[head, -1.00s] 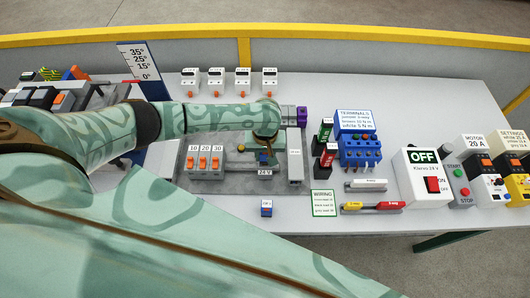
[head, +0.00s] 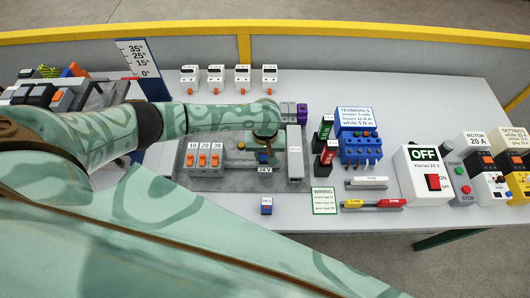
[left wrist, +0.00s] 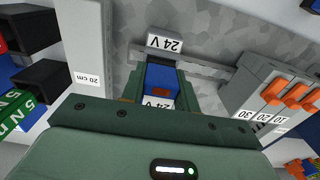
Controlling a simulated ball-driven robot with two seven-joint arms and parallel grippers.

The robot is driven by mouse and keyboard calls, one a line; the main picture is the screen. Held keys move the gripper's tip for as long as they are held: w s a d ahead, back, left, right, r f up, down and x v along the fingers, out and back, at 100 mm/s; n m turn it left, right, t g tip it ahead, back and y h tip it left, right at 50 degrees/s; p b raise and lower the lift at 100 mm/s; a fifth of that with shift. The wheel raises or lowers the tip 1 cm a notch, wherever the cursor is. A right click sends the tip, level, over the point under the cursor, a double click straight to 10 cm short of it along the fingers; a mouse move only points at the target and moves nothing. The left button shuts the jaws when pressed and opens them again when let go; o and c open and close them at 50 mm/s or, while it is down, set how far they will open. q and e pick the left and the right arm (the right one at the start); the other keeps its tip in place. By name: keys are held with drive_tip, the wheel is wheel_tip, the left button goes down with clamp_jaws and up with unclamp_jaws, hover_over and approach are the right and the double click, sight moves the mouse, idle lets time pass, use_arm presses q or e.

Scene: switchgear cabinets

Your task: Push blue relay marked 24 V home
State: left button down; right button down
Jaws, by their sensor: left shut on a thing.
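The blue relay marked 24 V (left wrist: 160,78) is at the DIN rail in the left wrist view, below a white 24 V tag (left wrist: 165,43). My left gripper (left wrist: 155,100) is shut on it, one dark green finger on each side. In the head view the relay (head: 263,158) shows just under my left gripper (head: 265,150), above the 24 V tag on the grey panel. Whether the relay is fully seated cannot be seen. My right gripper is not in view.
Grey breakers with orange levers (head: 204,158) stand left of the relay. A grey 20 cm duct (head: 295,153) stands close on the right. Another small blue relay (head: 266,206) lies apart at the front. The blue terminal block (head: 360,148) is further right.

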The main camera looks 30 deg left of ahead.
use_arm(q)
drive_tip(key=shift+f, duration=0.5)
drive_tip(key=c, duration=1)
unclamp_jaws()
drive_tip(key=shift+o, duration=0.2)
drive_tip(key=shift+r, duration=0.15)
drive_tip(key=shift+r+p, duration=0.65)
drive_tip(key=shift+p, duration=0.3)
clamp_jaws()
drive_tip(key=shift+f, duration=0.3)
